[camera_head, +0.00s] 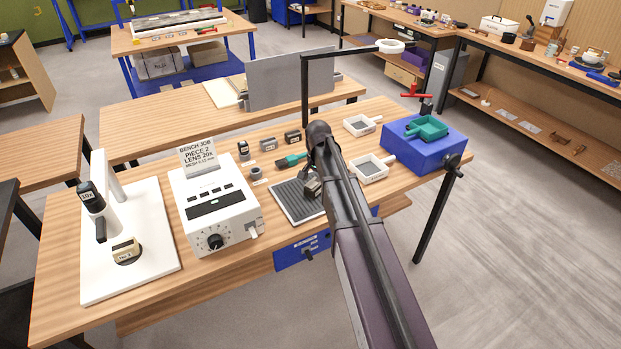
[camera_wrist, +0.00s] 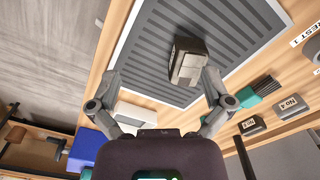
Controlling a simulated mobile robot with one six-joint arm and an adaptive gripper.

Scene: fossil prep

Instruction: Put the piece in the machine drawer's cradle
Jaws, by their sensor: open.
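A dark grey-brown blocky piece (camera_wrist: 188,62) lies on a grey ribbed mat (camera_wrist: 150,40) in the wrist view. My gripper (camera_wrist: 162,77) is open and empty, its fingers apart, with the piece just beyond the fingertips and nearer the right finger. In the head view my gripper (camera_head: 312,186) is low over the mat (camera_head: 290,205), and my arm hides much of that area. A white machine (camera_head: 215,210) with a dial and a "BENCH JOB PIECE 2, LENS 20x" sign stands left of the mat. I cannot make out an open drawer or cradle on it.
Small labelled blocks (camera_head: 268,144) and a teal brush (camera_head: 290,161) lie behind the mat.

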